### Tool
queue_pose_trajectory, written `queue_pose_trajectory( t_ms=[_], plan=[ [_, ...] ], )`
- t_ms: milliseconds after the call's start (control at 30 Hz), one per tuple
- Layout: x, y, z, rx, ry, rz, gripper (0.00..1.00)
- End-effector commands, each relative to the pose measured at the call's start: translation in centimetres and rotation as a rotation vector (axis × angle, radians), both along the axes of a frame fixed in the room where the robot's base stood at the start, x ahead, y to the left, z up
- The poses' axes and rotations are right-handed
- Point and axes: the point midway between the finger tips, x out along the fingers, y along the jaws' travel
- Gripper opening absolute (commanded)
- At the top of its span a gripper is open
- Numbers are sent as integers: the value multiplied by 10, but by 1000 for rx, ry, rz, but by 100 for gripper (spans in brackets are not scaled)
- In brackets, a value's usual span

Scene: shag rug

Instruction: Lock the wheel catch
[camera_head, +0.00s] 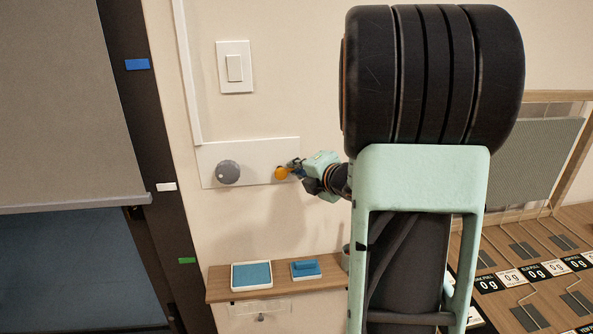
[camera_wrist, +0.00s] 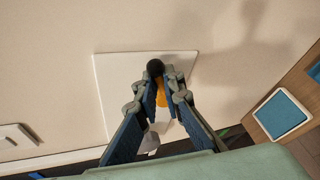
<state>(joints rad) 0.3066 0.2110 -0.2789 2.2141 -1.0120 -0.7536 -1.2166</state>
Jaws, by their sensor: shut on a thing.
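A white plate (camera_head: 250,160) is fixed on the wall and carries a round grey knob (camera_head: 228,172) on its left and a small orange catch piece (camera_head: 282,173) on its right. My gripper (camera_head: 293,167) reaches in from the right and is shut at the orange piece. In the wrist view my gripper's fingertips (camera_wrist: 160,78) close around a black ball (camera_wrist: 155,68), with the orange piece (camera_wrist: 182,94) between and behind the fingers. Whether the ball and orange piece are one part is hard to tell. The grey knob (camera_wrist: 150,143) is partly hidden there by the fingers.
A light switch (camera_head: 235,67) is on the wall above the plate. A wooden shelf (camera_head: 218,284) below holds two blue-and-white items (camera_head: 251,275). A dark post (camera_head: 155,130) with coloured tags stands to the left. A wooden board with labels is at the right.

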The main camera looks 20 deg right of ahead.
Motion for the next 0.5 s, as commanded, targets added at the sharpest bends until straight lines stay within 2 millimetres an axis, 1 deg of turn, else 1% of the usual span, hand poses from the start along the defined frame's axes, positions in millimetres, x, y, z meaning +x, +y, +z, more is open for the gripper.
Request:
queue_pose_trajectory(
  t_ms=[33, 67, 233, 467, 500],
  plan=[
    [0, -2, -6, 27, -11, -2, 0],
    [0, -2, -6, 41, -15, -2, 0],
    [0, -2, -5, 91, -28, 0, 0],
    [0, -2, -4, 93, -27, 0, 0],
    [0, -2, -4, 93, -27, 0, 9]
  ],
)
